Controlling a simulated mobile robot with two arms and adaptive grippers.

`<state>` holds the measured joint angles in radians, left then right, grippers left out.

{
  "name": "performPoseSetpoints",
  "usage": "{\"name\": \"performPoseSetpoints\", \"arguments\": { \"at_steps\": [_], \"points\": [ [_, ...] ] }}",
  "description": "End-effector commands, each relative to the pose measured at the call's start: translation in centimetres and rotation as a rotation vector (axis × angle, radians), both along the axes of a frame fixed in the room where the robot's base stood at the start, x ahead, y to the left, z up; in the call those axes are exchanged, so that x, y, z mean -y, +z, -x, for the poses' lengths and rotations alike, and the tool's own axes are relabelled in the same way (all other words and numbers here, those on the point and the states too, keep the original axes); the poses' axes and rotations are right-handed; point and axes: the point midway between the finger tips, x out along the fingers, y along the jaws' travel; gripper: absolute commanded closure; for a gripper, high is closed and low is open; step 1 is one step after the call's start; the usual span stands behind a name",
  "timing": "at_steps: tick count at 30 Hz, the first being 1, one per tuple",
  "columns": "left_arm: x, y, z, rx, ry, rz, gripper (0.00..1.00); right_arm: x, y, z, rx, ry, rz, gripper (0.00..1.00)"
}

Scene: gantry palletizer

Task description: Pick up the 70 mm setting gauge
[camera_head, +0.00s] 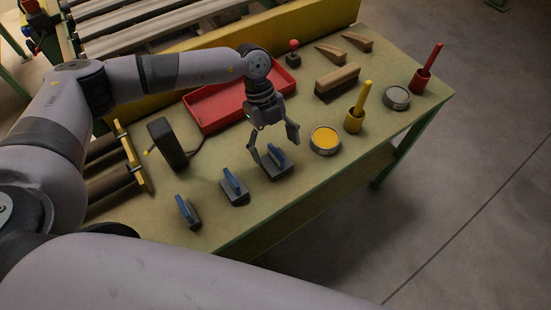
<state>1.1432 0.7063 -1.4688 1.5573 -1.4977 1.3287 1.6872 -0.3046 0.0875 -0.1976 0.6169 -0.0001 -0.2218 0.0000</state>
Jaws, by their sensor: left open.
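Three similar setting gauges, dark blocks with blue handles, stand in a slanting row near the table's front edge: a left one (187,212), a middle one (233,189) and a right one (280,169). I cannot read any size marks, so I cannot tell which is the 70 mm one. My left gripper (274,147) is open, pointing down at the right gauge. Its fingers appear on either side of the blue handle; I cannot tell whether they touch it. My right gripper is not in view.
A yellow beam (300,27) bounds the back.

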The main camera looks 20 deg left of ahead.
Motion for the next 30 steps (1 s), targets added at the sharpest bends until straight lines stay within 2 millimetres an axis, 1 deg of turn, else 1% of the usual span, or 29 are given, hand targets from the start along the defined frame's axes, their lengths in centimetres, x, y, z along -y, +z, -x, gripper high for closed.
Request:
{"name": "performPoseSetpoints", "arguments": {
  "at_steps": [4,6,9,13,16,22,30],
  "points": [
    [0.3,-0.7,0.3,0.0,0.001,0.0,0.18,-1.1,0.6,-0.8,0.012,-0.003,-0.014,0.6],
    [0.5,-1.5,0.8,-0.004,0.0,0.0,0.18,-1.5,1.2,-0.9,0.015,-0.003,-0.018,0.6],
    [0.9,-2.9,1.4,-0.003,0.0,-0.001,0.18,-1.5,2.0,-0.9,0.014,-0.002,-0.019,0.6],
    [1.4,-4.5,1.6,-0.002,0.001,0.001,0.18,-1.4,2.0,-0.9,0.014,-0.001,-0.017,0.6],
    [1.6,-5.0,1.7,0.001,0.0,0.001,0.18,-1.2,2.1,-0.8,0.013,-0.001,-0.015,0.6],
    [1.5,-5.0,1.6,0.001,0.0,0.001,0.18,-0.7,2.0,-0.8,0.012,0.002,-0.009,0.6],
    [1.5,-5.0,1.6,0.001,0.0,0.001,0.36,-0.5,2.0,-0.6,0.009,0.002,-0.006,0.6]
  ]
}}
